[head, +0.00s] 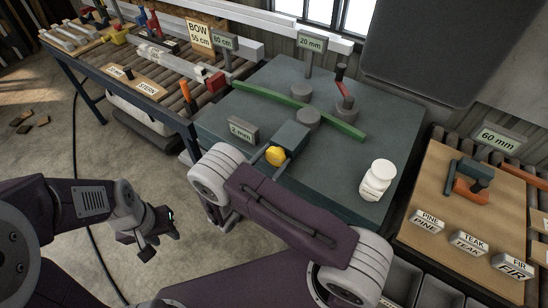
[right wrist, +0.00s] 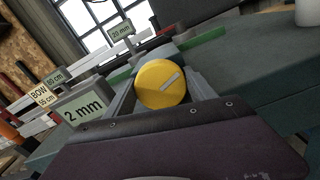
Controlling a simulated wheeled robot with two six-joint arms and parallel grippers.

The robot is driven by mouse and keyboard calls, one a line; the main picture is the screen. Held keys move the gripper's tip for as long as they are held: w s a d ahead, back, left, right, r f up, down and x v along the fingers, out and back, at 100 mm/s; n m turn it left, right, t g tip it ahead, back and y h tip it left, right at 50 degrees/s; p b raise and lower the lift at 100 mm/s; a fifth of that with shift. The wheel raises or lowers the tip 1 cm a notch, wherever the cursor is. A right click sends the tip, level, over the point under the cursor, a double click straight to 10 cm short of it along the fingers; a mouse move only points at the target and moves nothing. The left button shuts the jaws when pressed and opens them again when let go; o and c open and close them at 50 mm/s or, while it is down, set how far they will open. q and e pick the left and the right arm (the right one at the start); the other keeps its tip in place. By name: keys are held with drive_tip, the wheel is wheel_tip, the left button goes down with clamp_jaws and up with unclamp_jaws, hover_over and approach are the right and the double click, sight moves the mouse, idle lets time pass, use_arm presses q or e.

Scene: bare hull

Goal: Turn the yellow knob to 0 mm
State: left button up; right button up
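My left gripper (head: 162,245) is open and empty, over the floor at left.
A green strip (head: 340,128) and grey round posts (head: 302,91) with a red-handled lever lie behind the knob. A white bottle (head: 377,180) stands to the right. A wooden board (head: 440,190) with labelled blocks is further right; a roller table is at left.

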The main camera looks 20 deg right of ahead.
drive_tip(key=c, duration=0.4)
drive_tip(key=shift+n, duration=0.4)
drive_tip(key=n+p, duration=0.1)
drive_tip(key=n, duration=0.1)
drive_tip(key=shift+n, duration=1.9)
drive_tip(key=o, duration=1.4)
drive_tip(key=shift+w, duration=0.1)
drive_tip(key=b+v, duration=0.1)
drive_tip(key=v, duration=0.8)
